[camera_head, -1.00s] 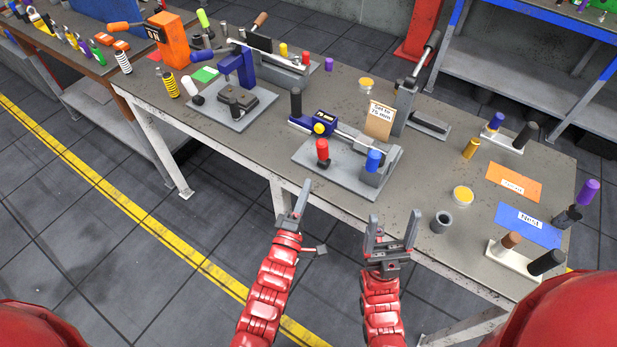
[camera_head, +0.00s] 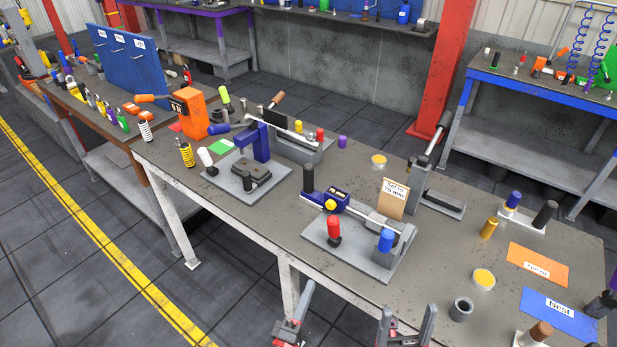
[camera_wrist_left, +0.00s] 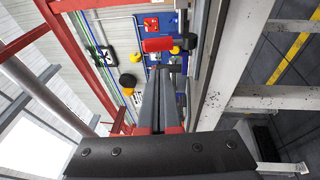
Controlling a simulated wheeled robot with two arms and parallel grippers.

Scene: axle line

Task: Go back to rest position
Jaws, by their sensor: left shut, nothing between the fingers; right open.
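My left gripper (camera_head: 293,318) shows at the bottom edge of the head view, in front of the workbench (camera_head: 236,222). It is shut and empty. In the left wrist view its closed fingers (camera_wrist_left: 168,95) point along the bench edge. My right gripper (camera_head: 405,330) is also at the bottom edge, to the right, with its two fingers apart and nothing between them. Both grippers are clear of the bench-top objects. Most of both arms is out of the head view.
On the bench stand a grey fixture with a blue gauge (camera_head: 350,236), a blue press (camera_head: 255,165), an orange machine (camera_head: 192,112), an orange card (camera_head: 541,262) and a blue card (camera_head: 560,313). A blue-edged bench (camera_head: 543,140) stands behind at right. The floor at left (camera_head: 60,270) is free.

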